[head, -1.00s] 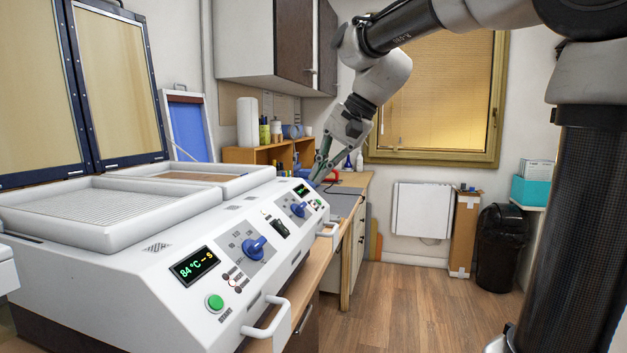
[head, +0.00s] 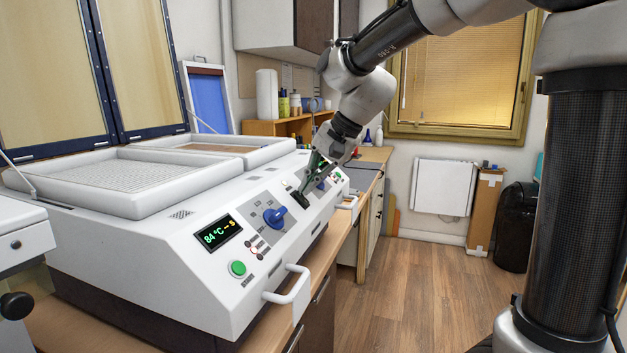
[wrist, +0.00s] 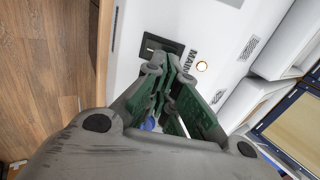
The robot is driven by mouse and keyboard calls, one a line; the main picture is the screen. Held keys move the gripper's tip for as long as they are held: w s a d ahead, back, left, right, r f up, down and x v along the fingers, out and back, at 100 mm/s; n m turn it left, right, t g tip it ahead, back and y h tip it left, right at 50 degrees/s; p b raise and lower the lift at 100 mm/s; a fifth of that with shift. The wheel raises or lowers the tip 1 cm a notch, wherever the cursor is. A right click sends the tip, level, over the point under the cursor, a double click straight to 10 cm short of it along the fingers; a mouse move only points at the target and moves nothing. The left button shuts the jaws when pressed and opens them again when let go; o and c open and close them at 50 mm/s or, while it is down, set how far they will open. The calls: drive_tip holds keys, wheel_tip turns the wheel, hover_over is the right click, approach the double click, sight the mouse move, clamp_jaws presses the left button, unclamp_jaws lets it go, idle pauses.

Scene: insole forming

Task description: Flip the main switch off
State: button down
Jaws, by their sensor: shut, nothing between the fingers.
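The main switch (head: 300,200) is a small black switch on the sloping front panel of the white forming machine (head: 150,256), between the two blue knobs. In the wrist view its black plate (wrist: 150,56) shows beside the "MAIN" lettering, partly hidden by the fingertips. My gripper (head: 306,188) is shut and empty, with its tips right at the switch; I cannot tell whether they touch. In the wrist view my gripper (wrist: 168,66) covers part of the switch, so its position cannot be told.
The near blue knob (head: 274,217), a lit display (head: 218,232) and a green button (head: 237,269) are left of the switch. The far blue knob is partly behind my gripper. A white handle (head: 290,286) juts from the front.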

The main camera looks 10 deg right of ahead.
drive_tip(key=shift+w+a+f, duration=0.2)
drive_tip(key=shift+w+a, duration=0.1)
drive_tip(key=shift+a, duration=0.15)
drive_tip(key=shift+s+d+f, duration=0.1)
drive_tip(key=shift+d, duration=0.05)
drive_tip(key=shift+s+d+f, duration=0.25)
drive_tip(key=shift+s+d, duration=0.1)
drive_tip(key=shift+d, duration=0.2)
drive_tip(key=shift+r, duration=0.15)
drive_tip(key=shift+d+r, duration=0.2)
drive_tip(key=shift+r, duration=0.05)
drive_tip(key=a+r+v, duration=0.1)
drive_tip(key=v, duration=1.2)
drive_tip(key=shift+w+a, duration=0.3)
drive_tip(key=shift+w, duration=0.1)
